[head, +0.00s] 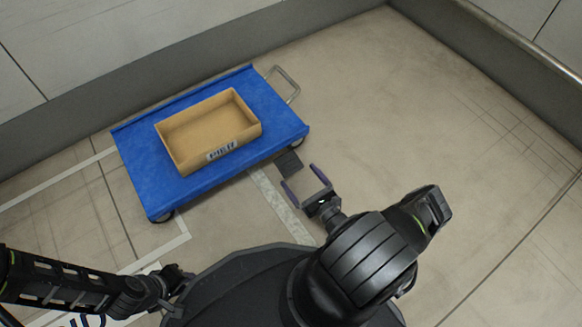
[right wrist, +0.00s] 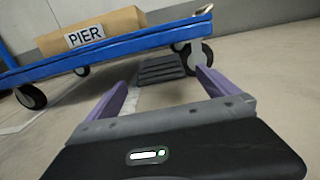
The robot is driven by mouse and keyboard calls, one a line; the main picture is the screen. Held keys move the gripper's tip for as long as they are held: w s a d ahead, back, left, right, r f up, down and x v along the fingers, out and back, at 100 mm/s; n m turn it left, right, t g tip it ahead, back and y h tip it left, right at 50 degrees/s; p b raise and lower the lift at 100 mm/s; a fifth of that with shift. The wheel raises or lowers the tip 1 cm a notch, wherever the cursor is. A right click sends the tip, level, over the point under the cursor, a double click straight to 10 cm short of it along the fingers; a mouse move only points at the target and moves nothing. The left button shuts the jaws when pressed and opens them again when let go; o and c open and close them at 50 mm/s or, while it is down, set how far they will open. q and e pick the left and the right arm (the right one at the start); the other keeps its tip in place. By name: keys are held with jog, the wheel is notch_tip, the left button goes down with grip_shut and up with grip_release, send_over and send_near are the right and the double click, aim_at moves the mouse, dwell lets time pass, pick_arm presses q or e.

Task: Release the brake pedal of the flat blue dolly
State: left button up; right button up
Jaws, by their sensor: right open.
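The flat blue dolly (head: 145,175) stands on the floor at the left centre of the head view. It also crosses the upper part of the right wrist view (right wrist: 120,47). A dark ribbed brake pedal (head: 289,163) sits low at its near right end, beside a wheel. In the right wrist view the pedal (right wrist: 160,69) shows ahead, between the fingertips. My right gripper (head: 302,177) is open and empty, its purple fingers pointing at the pedal, with a small gap to it. My left gripper (head: 174,283) is low at the left; its jaws are unclear.
An open cardboard box (head: 190,160) labelled PIER rests on the dolly. A metal handle (head: 287,84) rises at the dolly's far right end. Grey walls (head: 150,70) run behind. The floor (head: 430,130) to the right is clear.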

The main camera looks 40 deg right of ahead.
aim_at(292, 169)
jog(key=w+b, duration=0.1)
jog(key=w, duration=0.4)
jog(key=shift+f+b, duration=0.1)
jog(key=shift+b, duration=0.25)
jog(key=shift+w, duration=0.5)
jog(key=shift+c, duration=0.2)
